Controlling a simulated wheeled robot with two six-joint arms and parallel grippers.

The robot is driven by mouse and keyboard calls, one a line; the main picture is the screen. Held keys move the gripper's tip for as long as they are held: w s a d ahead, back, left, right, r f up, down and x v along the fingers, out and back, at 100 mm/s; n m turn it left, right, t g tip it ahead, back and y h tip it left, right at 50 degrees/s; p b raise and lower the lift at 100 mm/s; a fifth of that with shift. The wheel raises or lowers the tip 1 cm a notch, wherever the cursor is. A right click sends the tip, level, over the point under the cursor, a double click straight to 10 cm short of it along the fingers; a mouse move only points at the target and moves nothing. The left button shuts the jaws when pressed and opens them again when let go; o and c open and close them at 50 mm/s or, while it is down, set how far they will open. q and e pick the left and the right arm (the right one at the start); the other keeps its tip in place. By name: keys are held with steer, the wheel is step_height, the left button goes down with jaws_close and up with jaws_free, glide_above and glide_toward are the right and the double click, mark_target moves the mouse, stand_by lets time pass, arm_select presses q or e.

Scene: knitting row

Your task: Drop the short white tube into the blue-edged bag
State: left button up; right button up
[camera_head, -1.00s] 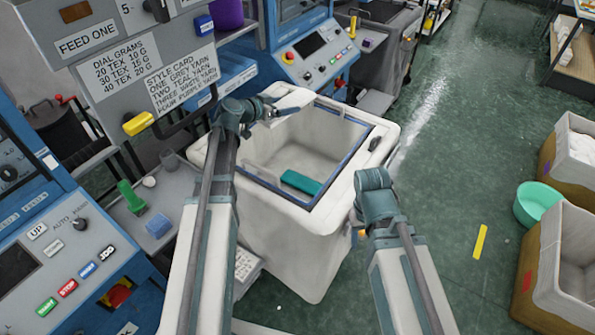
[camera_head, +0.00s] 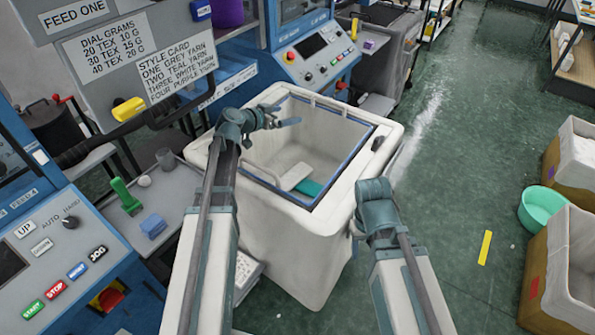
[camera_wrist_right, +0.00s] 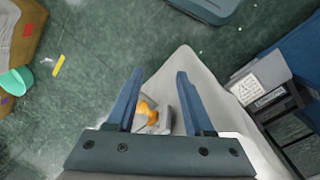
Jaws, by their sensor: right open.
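The blue-edged bag (camera_head: 262,215) is a large white open bin in the middle of the head view, with a blue band inside its rim. The short white tube (camera_head: 291,176) is inside it, low down and apart from my left gripper, beside a teal piece (camera_head: 309,188). My left gripper (camera_head: 284,115) is over the bag's opening, its fingers spread and empty. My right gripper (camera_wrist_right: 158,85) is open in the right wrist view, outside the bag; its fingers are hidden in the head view. An orange part (camera_wrist_right: 147,112) shows beyond its fingers.
Blue machine panels (camera_head: 60,250) with buttons stand on the left, with a grey shelf holding a green piece (camera_head: 125,197) and a blue block (camera_head: 153,226). At right are cardboard boxes (camera_head: 535,285) and a mint bowl (camera_head: 541,207). The green floor between is mostly clear.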

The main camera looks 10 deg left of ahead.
arm_select(q)
steer(key=shift+s, duration=0.1)
steer(key=p+v, duration=0.5)
steer(key=v, duration=0.8)
steer(key=shift+s+a, duration=0.15)
steer(key=shift+s, duration=0.15)
